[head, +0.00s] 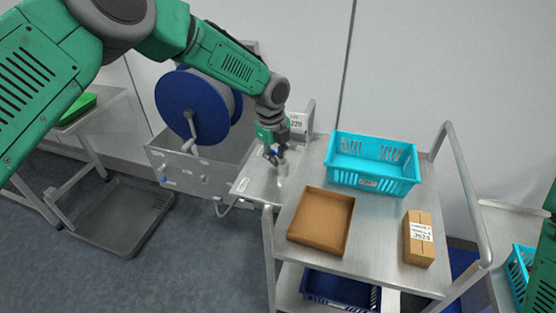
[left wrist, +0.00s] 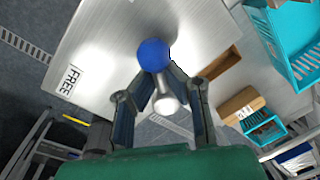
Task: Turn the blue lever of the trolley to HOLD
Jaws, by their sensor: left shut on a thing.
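The trolley (head: 375,188) is a grey metal cart with a plate at its left side. The lever on that plate has a blue ball knob (left wrist: 153,55) and a short metal shaft (left wrist: 167,102). My left gripper (head: 277,153) is over the plate, and its two fingers close around the lever just below the knob in the left wrist view (left wrist: 160,88). A white FREE label (left wrist: 70,80) lies on the plate, left of the knob in that view. No HOLD label can be read. The gripper hides much of the lever in the head view. My right gripper is out of view.
A turquoise basket (head: 372,180), a brown tray (head: 301,236) and a labelled carton (head: 427,258) stand on the trolley top. A dark blue crate (head: 322,291) is below. A blue reel (head: 190,108) stands behind my left arm. The trolley handle (head: 466,190) rises at right.

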